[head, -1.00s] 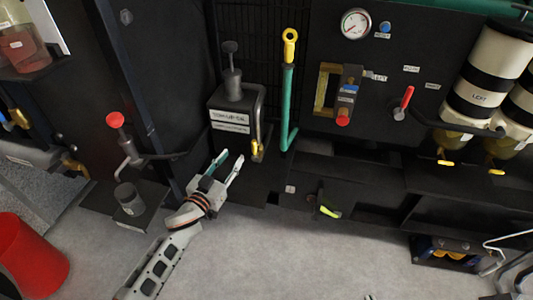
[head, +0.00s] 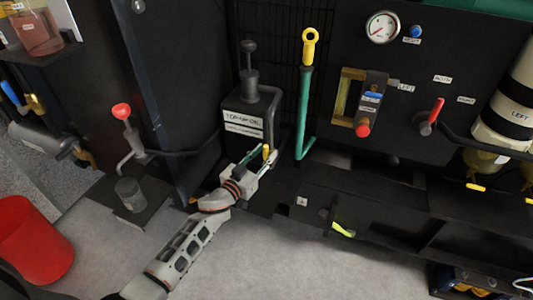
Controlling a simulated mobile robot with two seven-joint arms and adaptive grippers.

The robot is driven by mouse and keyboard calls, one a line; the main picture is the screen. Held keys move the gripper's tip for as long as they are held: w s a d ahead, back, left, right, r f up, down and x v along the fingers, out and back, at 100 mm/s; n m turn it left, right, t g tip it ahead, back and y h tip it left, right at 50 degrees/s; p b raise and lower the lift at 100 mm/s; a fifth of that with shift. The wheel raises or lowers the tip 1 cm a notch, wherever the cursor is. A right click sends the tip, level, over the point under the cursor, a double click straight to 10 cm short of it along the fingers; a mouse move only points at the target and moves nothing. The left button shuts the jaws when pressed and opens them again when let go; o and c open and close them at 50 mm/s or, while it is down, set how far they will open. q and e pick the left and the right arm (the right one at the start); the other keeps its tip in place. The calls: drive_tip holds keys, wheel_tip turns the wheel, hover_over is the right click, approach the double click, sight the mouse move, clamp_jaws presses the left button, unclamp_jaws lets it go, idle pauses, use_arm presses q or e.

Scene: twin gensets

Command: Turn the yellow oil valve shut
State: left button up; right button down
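The yellow oil valve handle (head: 266,152) stands upright at the lower right of the black top-up oil tank (head: 243,108), at the end of its pipe. My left gripper (head: 262,155) reaches up to it from the lower left. Its fingers are apart, one on each side of the yellow handle in the head view. I cannot tell whether either finger touches the handle. The gripper hides the lower part of the valve. My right gripper is not in view.
A green lever with a yellow top (head: 306,95) stands just right of the tank. A red-knobbed tap (head: 122,112) is at the left, above a glass jar (head: 130,194). A red bucket (head: 34,240) stands on the floor.

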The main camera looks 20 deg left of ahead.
use_arm(q)
drive_tip(key=shift+w+d, duration=0.1)
drive_tip(key=shift+w, duration=0.3)
drive_tip(key=shift+c, duration=0.4)
clamp_jaws()
drive_tip(key=a+f+n+t+y, duration=0.1)
drive_tip(key=a+f+n, duration=0.1)
drive_tip(key=n, duration=0.8)
drive_tip(key=a+f+n+t+y+b, duration=0.1)
drive_tip(key=a+f+n+y, duration=0.1)
drive_tip(key=n, duration=0.8)
drive_tip(key=shift+a+f+t+b, duration=0.3)
drive_tip(key=shift+a+f, duration=0.55)
drive_tip(key=shift+f, duration=0.05)
